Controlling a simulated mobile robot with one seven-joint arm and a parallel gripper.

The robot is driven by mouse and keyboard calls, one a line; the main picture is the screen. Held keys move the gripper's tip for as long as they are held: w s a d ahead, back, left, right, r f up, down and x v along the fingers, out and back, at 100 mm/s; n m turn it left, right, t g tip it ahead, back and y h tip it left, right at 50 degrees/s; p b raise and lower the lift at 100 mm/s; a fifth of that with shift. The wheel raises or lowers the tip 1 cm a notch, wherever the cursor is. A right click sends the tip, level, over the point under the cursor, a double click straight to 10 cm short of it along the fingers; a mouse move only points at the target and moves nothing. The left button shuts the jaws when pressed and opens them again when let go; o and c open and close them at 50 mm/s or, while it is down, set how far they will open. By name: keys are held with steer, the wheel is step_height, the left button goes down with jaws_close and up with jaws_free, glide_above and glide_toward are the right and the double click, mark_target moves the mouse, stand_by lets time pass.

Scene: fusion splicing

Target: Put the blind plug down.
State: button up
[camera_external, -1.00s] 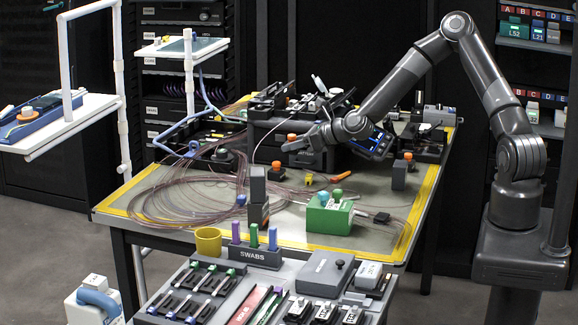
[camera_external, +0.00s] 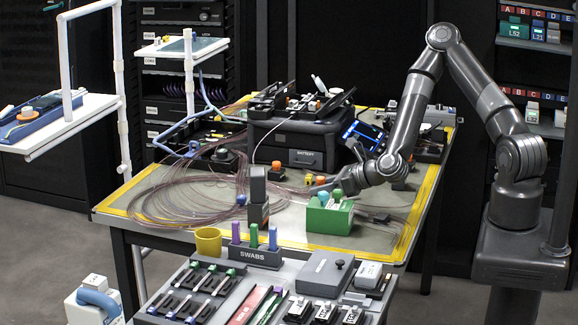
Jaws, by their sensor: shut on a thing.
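My gripper (camera_external: 289,188) is low over the middle of the table, behind the green box (camera_external: 328,219). Its fingers point left and are shut on the blind plug. The plug is too small and too covered by the fingers to make out clearly. A small orange thing (camera_external: 320,181) shows right beside the fingers, and I cannot tell whether it is held or lies behind them. I cannot tell whether the plug touches the table.
Coiled fibres (camera_external: 180,195) cover the table's left half. The black splicer case (camera_external: 300,143) stands behind my gripper. A dark grey block (camera_external: 258,185) stands to its left. The SWABS holder (camera_external: 253,254) is on the front bench beside a yellow cup (camera_external: 208,241).

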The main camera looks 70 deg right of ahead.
steer(key=w+d+r, duration=0.1)
steer(key=w+d, duration=0.1)
steer(key=w+d+r, duration=0.1)
steer(key=w+d, duration=0.1)
steer(key=w, duration=0.1)
steer(key=w+d, duration=0.2)
steer(key=shift+w+d+r, duration=0.3)
steer(key=shift+w+r, duration=0.05)
steer(key=shift+r, duration=0.05)
step_height(320, 180, up, 4)
steer(key=f, duration=0.1)
glide_above(282, 176)
steer(key=s, duration=0.4)
steer(key=f, duration=0.4)
steer(key=shift+w+f, duration=0.2)
steer(key=shift+f, duration=2.4)
steer(key=shift+f, duration=0.1)
steer(key=o, duration=1.1)
steer(key=shift+c, duration=0.2)
